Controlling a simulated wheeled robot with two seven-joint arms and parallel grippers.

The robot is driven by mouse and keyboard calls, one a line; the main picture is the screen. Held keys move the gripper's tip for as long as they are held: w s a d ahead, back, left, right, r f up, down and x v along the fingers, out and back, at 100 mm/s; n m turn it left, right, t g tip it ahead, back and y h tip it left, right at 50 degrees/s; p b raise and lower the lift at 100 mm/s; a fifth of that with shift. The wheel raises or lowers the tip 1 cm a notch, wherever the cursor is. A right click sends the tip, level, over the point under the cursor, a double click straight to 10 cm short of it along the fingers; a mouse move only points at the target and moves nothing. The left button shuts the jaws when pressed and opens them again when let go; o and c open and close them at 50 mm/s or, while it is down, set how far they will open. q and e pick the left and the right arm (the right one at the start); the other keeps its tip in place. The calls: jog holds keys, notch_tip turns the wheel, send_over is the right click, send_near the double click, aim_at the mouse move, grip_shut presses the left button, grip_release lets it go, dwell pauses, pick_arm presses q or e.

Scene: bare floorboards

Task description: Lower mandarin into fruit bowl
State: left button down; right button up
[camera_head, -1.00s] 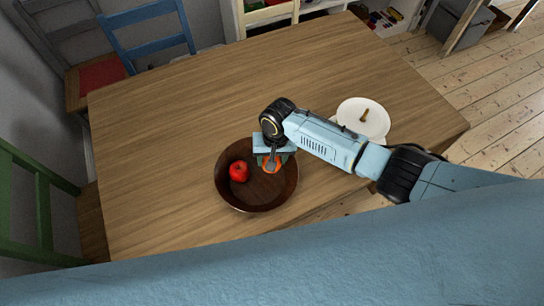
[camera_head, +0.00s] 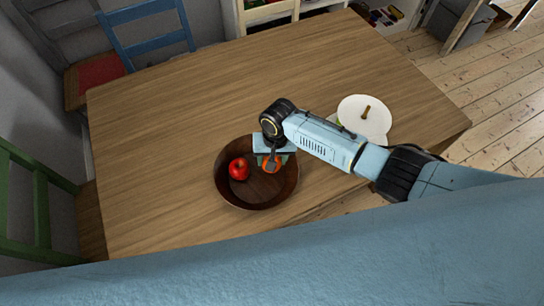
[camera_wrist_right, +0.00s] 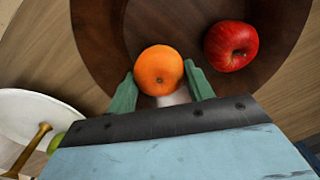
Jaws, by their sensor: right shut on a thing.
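The brown fruit bowl (camera_head: 262,197) stands on the wooden table, and a red apple (camera_head: 239,169) lies inside it toward the left. The orange mandarin (camera_wrist_right: 158,70) is between the two green fingers of my right gripper (camera_wrist_right: 160,88), which is shut on it. In the head view my right gripper (camera_head: 271,163) and the mandarin (camera_head: 270,168) are over the upper right part of the bowl. The wrist view shows the bowl (camera_wrist_right: 92,35) below the mandarin and the apple (camera_wrist_right: 231,45) to the right of it. I cannot tell whether the mandarin touches the bowl. My left gripper is not in view.
A white dish (camera_head: 363,117) with a brown handle-like piece on it stands right of the bowl, near my right arm. Something green shows beside it in the wrist view (camera_wrist_right: 55,143). A blue chair (camera_head: 147,38) stands behind the table. The table's left and middle are clear.

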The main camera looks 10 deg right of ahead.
jog(key=shift+f+b, duration=0.9)
jog(key=shift+f, duration=0.45)
dwell(0.4)
jog(key=o, duration=1.1)
jog(key=r+p, duration=0.1)
jog(key=r, duration=0.3)
jog(key=r+p, duration=0.1)
jog(key=r, duration=0.4)
jog(key=d+r, duration=0.1)
jog(key=r, duration=0.3)
jog(key=shift+r+p, duration=0.25)
jog(key=shift+p, duration=0.15)
jog(key=shift+s, duration=0.1)
